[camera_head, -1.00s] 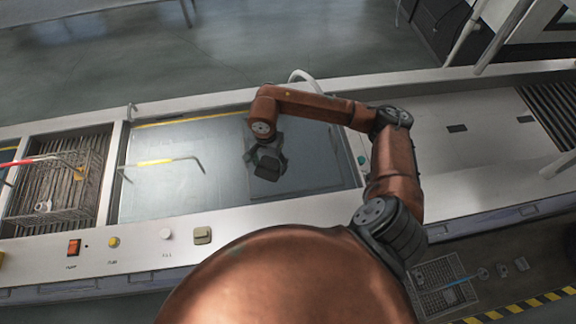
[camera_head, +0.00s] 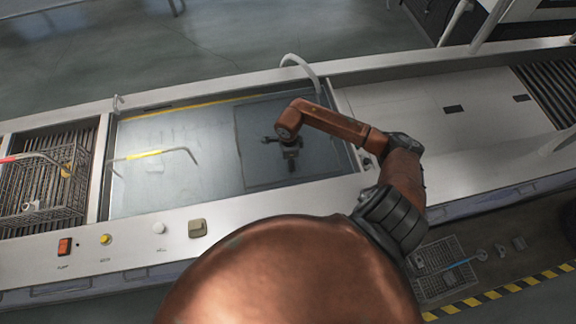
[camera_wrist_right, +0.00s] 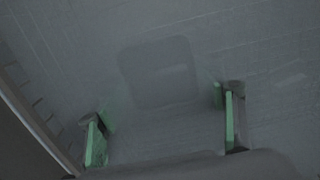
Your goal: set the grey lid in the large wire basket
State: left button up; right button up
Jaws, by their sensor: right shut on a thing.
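My right gripper (camera_head: 290,155) reaches down over the tank's right half. Its green-padded fingers (camera_wrist_right: 163,130) are set wide apart in the wrist view and hold something grey between them, hard to tell from the grey background; I take it for the grey lid. A rounded grey square (camera_wrist_right: 160,72) shows beyond the fingertips; I cannot tell whether it is the lid, a shadow or a reflection. A wire basket (camera_head: 68,205) with a red handle stands on the slatted bay at the left. I cannot tell whether it is the large one. My left gripper is out of view.
A yellow-gripped handle (camera_head: 150,155) rises over the tank's left half. A darker rectangular panel (camera_head: 325,165) lies under my gripper. Buttons and an orange switch (camera_head: 65,247) line the front rim. Another wire basket (camera_head: 455,280) with a blue handle is at lower right.

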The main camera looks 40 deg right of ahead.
jog(key=shift+f, duration=1.75)
jog(key=shift+f+b, duration=0.25)
jog(key=shift+b, duration=0.05)
jog(key=o, duration=1.4)
jog(key=shift+r, duration=0.1)
jog(key=shift+r, duration=0.1)
notch_tip(320, 180, up, 12)
jog(key=shift+r+p, duration=0.1)
jog(key=shift+p, duration=0.3)
